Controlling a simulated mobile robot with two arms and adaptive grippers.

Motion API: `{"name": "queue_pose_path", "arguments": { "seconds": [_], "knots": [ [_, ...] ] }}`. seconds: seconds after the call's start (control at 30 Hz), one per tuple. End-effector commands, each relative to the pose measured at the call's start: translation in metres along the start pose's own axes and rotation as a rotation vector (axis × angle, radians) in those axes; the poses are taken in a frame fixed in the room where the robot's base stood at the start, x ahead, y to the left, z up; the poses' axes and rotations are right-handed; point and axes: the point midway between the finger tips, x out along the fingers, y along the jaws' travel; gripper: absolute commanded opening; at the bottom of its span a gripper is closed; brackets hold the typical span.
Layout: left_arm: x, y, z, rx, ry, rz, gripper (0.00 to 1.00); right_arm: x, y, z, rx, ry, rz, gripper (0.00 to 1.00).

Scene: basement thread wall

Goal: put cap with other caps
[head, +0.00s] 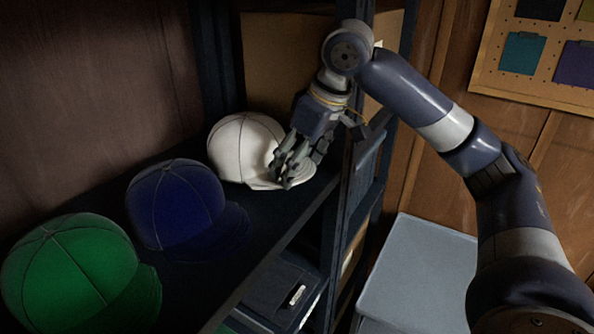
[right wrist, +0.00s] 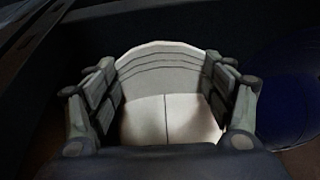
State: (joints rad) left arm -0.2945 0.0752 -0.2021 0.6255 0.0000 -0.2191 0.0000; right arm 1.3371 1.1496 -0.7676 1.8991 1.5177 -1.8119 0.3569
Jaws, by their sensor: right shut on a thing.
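A white cap (head: 243,149) rests on the dark shelf, its brim toward the front right. My right gripper (head: 294,163) reaches down over the brim and is shut on it. In the right wrist view the white cap (right wrist: 165,95) lies between the two fingers of my right gripper (right wrist: 160,110). A blue cap (head: 176,206) sits on the shelf to the left of the white one, and a green cap (head: 70,270) sits further left and nearer. The blue cap also shows at the right edge of the right wrist view (right wrist: 293,95). My left gripper is not in view.
The dark shelf (head: 215,275) has an upright post (head: 350,190) on its right, close to my right arm. A cardboard box (head: 275,65) stands behind the white cap. A dark case (head: 280,290) lies lower down. A grey surface (head: 425,262) is at the right.

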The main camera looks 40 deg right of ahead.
Motion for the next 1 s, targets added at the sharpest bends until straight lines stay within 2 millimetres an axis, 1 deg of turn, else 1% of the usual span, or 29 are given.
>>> {"name": "queue_pose_path", "arguments": {
  "seconds": [0.07,0.2,0.43,0.47,0.5,0.53,0.9,1.0],
  "knots": [
    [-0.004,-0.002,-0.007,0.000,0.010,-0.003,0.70,0.011,0.001,0.006,0.001,-0.005,0.002,0.50],
    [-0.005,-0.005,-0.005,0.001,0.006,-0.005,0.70,0.023,0.000,0.010,0.000,-0.002,0.001,0.50],
    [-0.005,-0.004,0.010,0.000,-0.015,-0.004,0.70,0.024,0.000,0.010,0.000,0.000,0.000,0.50],
    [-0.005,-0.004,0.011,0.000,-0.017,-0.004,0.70,0.025,0.000,0.010,-0.001,-0.001,0.000,0.82],
    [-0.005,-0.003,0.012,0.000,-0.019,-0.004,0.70,0.025,0.000,0.010,-0.001,-0.001,0.000,0.91],
    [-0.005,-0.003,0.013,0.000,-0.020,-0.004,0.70,0.025,0.000,0.010,-0.001,-0.001,0.000,0.95],
    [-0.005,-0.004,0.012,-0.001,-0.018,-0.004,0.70,0.024,0.000,0.010,0.000,-0.001,0.000,0.95],
    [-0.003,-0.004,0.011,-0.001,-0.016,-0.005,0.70,0.020,0.000,0.009,0.000,0.000,0.001,0.95]
  ]
}}
